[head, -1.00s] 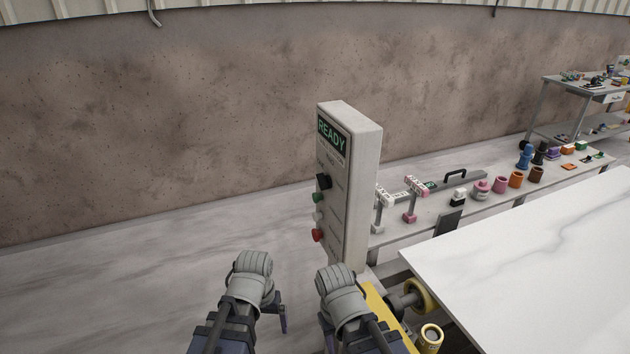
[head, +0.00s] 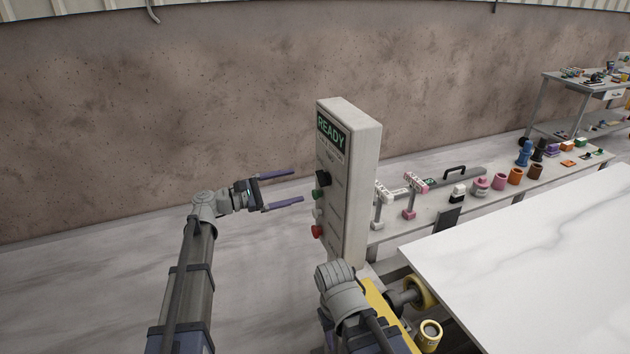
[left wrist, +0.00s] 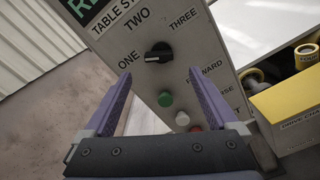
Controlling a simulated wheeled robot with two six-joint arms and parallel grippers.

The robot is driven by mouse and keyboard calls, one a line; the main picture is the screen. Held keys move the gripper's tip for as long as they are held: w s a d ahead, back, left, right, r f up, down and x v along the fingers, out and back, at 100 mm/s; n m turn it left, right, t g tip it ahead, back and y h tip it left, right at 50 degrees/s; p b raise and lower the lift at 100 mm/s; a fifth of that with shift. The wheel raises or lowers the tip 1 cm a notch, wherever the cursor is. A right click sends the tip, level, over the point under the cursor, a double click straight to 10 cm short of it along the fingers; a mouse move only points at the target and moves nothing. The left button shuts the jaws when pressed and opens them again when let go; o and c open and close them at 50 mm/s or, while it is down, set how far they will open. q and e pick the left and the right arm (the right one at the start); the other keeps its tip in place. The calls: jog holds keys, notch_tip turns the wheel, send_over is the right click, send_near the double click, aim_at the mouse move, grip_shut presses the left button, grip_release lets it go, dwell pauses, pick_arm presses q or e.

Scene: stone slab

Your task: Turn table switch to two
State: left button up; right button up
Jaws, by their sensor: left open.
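A tall white control box (head: 345,170) stands upright with a green READY sign (head: 331,131) on its face. The black table switch knob (left wrist: 158,53) sits among the labels ONE, TWO and THREE; its pale mark appears to lie on the side toward ONE. In the head view the knob (head: 323,179) is on the box's left-facing side. My left gripper (head: 297,187) is open and empty, its purple fingers pointing at the knob from the left, apart from it. My right gripper (head: 328,328) is low, mostly hidden behind its own arm.
Green (left wrist: 165,99), white (left wrist: 183,119) and red buttons lie below the knob. A white marble slab (head: 530,255) is at the right. A yellow part (head: 385,312) with rollers stands beside the box. A bench (head: 400,230) with coloured parts is behind.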

aim_at(318, 180)
pick_arm(q)
jog(key=shift+x, duration=3.9)
jog(key=c, duration=1.4)
jog(key=shift+o, duration=0.2)
jog(key=m, duration=0.6)
jog(key=shift+s+r, duration=0.1)
jog(key=shift+r, duration=0.05)
jog(key=m, duration=0.5)
jog(key=shift+s+d, duration=0.1)
jog(key=shift+m, duration=0.5)
